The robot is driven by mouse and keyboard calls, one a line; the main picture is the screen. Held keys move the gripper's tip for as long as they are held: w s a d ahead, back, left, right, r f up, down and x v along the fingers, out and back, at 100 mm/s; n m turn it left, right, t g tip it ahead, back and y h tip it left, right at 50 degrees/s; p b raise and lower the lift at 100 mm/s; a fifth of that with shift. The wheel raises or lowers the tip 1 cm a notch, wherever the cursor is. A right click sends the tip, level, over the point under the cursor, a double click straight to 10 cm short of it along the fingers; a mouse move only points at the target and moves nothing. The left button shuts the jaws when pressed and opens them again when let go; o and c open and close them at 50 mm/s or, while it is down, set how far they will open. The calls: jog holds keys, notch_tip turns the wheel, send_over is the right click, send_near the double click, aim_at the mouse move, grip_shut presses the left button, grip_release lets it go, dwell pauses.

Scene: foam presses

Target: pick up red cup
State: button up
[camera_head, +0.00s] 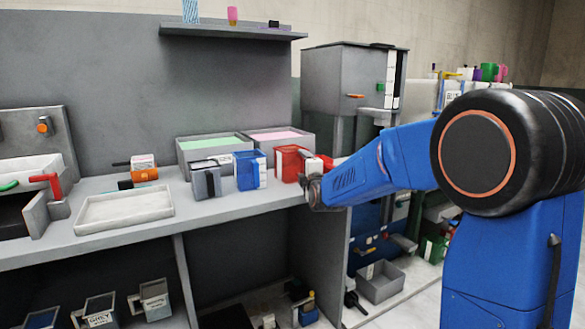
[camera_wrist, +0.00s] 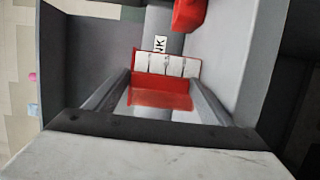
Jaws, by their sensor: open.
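The red cup (camera_head: 288,163) stands on the grey counter, right of the blue cup, in the head view. A white label faces its right side, and another red piece (camera_head: 327,162) shows just right of it, partly behind my arm. My gripper (camera_head: 313,188) is at the counter's front edge, close to the red cup. In the wrist view, a red, white-labelled object (camera_wrist: 162,92), apparently the red cup, lies between the two grey fingers of my gripper (camera_wrist: 157,86). The fingers are apart; I cannot tell whether they touch it.
A blue cup (camera_head: 250,171) and a grey cup (camera_head: 205,181) stand left of the red cup. Bins of green (camera_head: 187,160) and pink (camera_head: 309,148) material are behind. A white tray (camera_head: 125,211) lies further left. A shelf (camera_head: 235,33) hangs above.

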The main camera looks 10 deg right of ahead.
jog(key=shift+c, duration=0.6)
jog(key=c, duration=0.9)
jog(key=shift+r, duration=0.1)
